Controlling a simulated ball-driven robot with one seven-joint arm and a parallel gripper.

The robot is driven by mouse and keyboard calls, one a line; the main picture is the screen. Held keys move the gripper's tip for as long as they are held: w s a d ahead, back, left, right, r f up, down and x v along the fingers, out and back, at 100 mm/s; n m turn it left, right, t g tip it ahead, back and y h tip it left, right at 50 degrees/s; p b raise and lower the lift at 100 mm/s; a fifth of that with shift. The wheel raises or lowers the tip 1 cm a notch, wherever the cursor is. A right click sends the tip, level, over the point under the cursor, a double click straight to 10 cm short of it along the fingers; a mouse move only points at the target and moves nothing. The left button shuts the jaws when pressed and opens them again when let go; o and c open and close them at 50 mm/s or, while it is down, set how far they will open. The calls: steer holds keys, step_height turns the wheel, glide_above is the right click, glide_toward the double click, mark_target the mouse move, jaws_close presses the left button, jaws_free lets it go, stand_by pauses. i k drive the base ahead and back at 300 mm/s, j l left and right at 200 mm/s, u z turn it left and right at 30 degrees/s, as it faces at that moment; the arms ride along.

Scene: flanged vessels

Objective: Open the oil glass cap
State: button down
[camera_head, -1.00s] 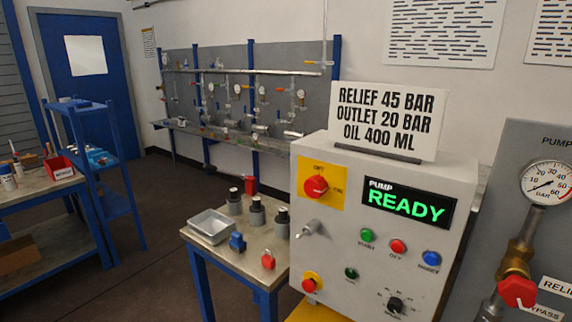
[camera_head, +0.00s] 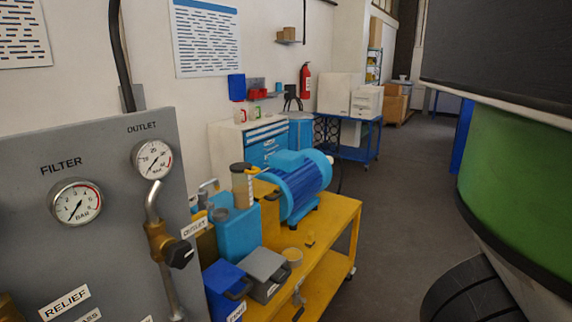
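My gripper is not in view.
A grey gauge panel (camera_head: 110,230) stands left, with an outlet valve (camera_head: 178,252). Open floor (camera_head: 395,195) lies right of the bench.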

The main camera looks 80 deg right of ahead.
mark_target(241, 167)
steer(key=z, duration=1.5)
steer(key=i+l+u, duration=0.15)
steer(key=u, duration=0.15)
steer(key=i+l+u, duration=0.35)
steer(key=k+j, duration=0.1)
